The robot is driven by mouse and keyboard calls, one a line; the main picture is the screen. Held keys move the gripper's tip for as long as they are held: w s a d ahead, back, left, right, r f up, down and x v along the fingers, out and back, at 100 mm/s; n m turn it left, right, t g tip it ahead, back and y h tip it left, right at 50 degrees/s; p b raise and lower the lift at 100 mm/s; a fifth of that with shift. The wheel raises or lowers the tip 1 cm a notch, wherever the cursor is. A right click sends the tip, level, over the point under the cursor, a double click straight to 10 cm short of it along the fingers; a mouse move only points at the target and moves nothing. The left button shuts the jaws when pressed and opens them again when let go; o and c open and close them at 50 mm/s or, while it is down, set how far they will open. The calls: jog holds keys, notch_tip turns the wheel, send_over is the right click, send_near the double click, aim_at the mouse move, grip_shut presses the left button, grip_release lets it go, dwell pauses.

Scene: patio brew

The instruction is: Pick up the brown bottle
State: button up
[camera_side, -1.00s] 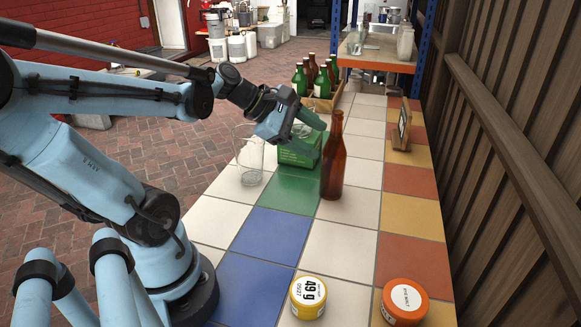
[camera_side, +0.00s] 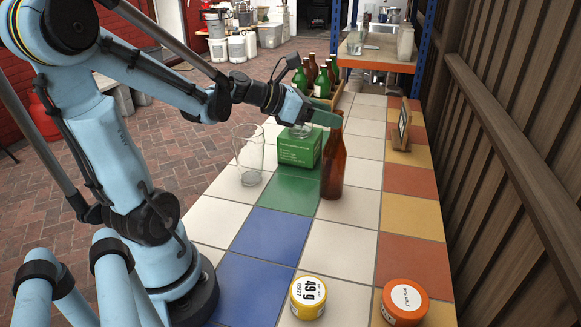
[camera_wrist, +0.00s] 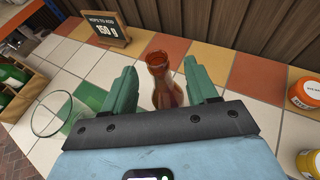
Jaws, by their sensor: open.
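The brown bottle (camera_side: 333,170) stands upright on the tiled table in the side view, just right of the green box. In the wrist view the bottle (camera_wrist: 165,82) shows its open mouth and neck between the green fingers of my gripper (camera_wrist: 163,88). My gripper is open, with one finger on each side of the neck. In the side view my gripper (camera_side: 318,122) is level with the bottle's neck, and a finger hides part of it. I cannot tell whether the fingers touch the glass. The bottle's lower part is hidden in the wrist view.
A clear glass (camera_side: 249,160) and a green box (camera_side: 299,148) stand left of the bottle. A crate of bottles (camera_side: 330,98) is behind. A small sign (camera_side: 401,128) stands at right. A yellow-lidded jar (camera_side: 308,298) and an orange-lidded jar (camera_side: 404,302) stand at the front.

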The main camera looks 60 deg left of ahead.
jog(key=shift+x, duration=2.75)
jog(key=shift+a, duration=0.1)
grip_shut()
jog(key=shift+r, duration=0.1)
